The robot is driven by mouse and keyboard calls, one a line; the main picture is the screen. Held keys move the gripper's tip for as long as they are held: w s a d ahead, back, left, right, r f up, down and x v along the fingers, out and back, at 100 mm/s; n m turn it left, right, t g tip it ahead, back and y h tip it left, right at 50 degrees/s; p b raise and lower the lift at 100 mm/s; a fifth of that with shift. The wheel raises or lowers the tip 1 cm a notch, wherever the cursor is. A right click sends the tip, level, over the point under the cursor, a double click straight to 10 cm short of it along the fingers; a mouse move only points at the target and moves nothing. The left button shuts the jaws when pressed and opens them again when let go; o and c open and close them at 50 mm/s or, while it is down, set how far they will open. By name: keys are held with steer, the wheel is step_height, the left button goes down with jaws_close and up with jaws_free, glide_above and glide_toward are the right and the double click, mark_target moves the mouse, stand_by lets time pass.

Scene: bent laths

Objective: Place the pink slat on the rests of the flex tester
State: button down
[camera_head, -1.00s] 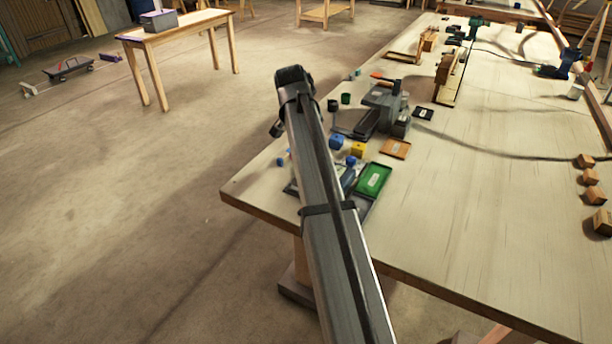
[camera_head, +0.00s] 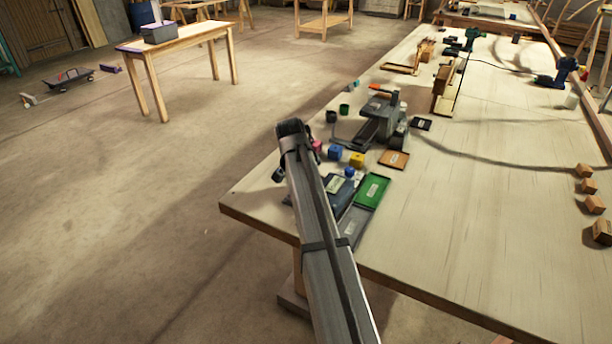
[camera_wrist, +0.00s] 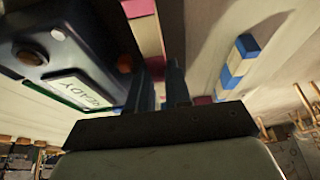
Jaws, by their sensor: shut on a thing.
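In the wrist view my gripper (camera_wrist: 162,88) has its two dark fingers close together beside the tester. The pink slat (camera_wrist: 148,34), banded pink and white, runs up from between the fingers, and I am shut on it. Its lower part is hidden by the fingers and the gripper body. The flex tester (camera_wrist: 40,42) is a dark box with a pale READY label and an orange button, just left of the fingers. It also shows in the head view (camera_head: 340,197), partly behind my arm. I cannot make out its rests or whether the slat touches them.
A blue-and-white banded slat (camera_wrist: 238,62) lies right of my fingers. Yellow (camera_head: 357,160) and blue (camera_head: 335,152) blocks, a green tray (camera_head: 372,190) and an orange tray (camera_head: 393,160) sit near the tester.

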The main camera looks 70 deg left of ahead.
steer(key=shift+d+f, duration=0.1)
steer(key=shift+f, duration=0.55)
steer(key=c, duration=1.3)
jaws_free()
steer(key=shift+d+f, duration=0.1)
steer(key=shift+c, duration=0.2)
steer(key=shift+r, duration=0.25)
steer(key=v, duration=1.3)
steer(key=shift+w+a, duration=0.2)
steer(key=shift+a, duration=0.15)
steer(key=shift+r, duration=0.1)
steer(key=o, duration=1.3)
steer(key=shift+o, duration=0.2)
